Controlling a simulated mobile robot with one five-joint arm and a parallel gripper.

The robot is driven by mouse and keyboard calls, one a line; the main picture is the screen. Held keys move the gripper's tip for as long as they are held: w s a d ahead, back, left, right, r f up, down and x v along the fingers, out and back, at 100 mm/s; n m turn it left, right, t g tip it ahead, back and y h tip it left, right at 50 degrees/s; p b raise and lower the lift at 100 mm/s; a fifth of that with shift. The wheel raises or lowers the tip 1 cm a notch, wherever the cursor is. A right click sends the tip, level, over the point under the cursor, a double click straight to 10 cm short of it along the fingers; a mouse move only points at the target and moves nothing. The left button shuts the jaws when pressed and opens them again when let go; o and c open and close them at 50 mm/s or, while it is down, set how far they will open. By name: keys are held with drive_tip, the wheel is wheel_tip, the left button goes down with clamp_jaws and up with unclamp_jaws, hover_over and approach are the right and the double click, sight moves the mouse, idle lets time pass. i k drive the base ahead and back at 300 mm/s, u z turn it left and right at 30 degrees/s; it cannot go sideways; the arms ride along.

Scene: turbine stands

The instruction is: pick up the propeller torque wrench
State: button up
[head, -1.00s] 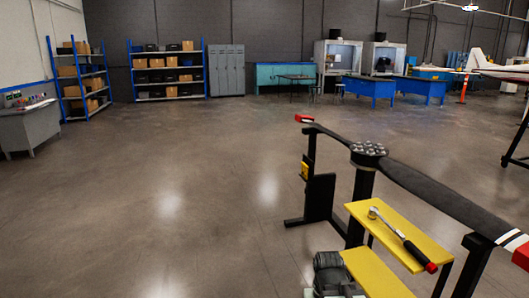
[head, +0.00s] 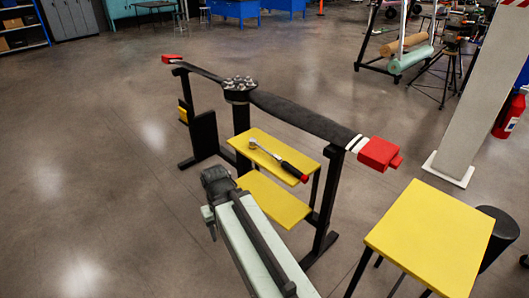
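The propeller torque wrench (head: 281,160) lies on the upper yellow shelf (head: 262,144) of the propeller stand. It has a silver head at the left and a red-tipped handle at the right. My gripper (head: 216,176) shows as a dark shape at the end of my pale arm, below and left of the wrench and apart from it. Its fingers are not clear enough to tell open from shut. The black propeller (head: 300,115) with red tip covers rests across the stand behind the wrench.
A lower yellow shelf (head: 272,200) sits under the wrench's shelf, close to my arm. A yellow-topped table (head: 430,235) stands at the right, with a dark stool (head: 500,235) beside it. A pale column (head: 480,100) rises behind. The floor at left is open.

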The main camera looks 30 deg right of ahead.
sight(296, 173)
drive_tip(key=u, duration=0.05)
drive_tip(key=i, duration=0.85)
drive_tip(key=u, duration=0.05)
